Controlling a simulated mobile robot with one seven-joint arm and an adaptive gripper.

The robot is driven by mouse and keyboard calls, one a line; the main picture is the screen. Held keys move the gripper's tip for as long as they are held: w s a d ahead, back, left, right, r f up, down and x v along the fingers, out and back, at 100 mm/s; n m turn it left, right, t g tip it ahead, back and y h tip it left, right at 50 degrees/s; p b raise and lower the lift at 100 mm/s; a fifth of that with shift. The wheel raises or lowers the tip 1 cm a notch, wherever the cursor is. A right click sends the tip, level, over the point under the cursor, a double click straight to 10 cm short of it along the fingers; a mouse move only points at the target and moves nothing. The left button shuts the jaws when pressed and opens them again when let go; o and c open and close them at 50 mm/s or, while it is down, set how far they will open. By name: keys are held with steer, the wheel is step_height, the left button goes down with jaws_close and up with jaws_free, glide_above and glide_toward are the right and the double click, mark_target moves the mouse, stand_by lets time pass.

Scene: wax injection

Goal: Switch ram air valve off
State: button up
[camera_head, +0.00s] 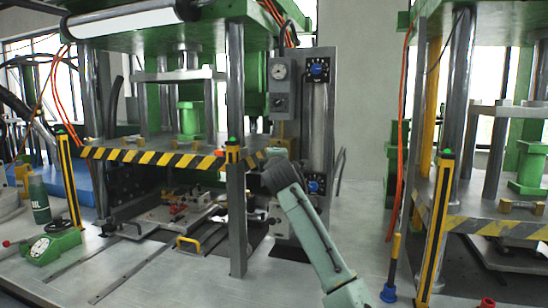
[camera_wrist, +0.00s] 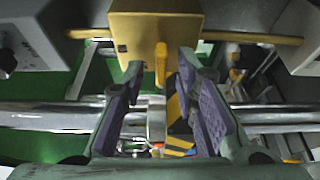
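A yellow valve block (camera_wrist: 155,28) with a short yellow lever (camera_wrist: 160,63) hanging straight down is at the top of the wrist view. I take this to be the ram air valve; no label on it is readable. In the head view the yellow block (camera_head: 284,145) sits on the grey panel, below the gauge box. My gripper (camera_wrist: 160,72) is open, its purple-padded fingers on either side of the lever. Gaps show between the lever and both pads. In the head view my gripper (camera_head: 268,172) is dark, small and partly hidden behind my wrist.
The panel carries a gauge (camera_head: 280,71), an upper blue knob (camera_head: 317,70) and a lower blue knob (camera_head: 314,187). A yellow-black striped guard (camera_head: 165,159) and a green-topped post (camera_head: 236,215) stand left of my arm. Grey boxes flank the valve in the wrist view.

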steer(key=shift+s, duration=0.1)
steer(key=s, duration=1.1)
steer(key=shift+s+d, duration=0.4)
steer(key=shift+d, duration=0.05)
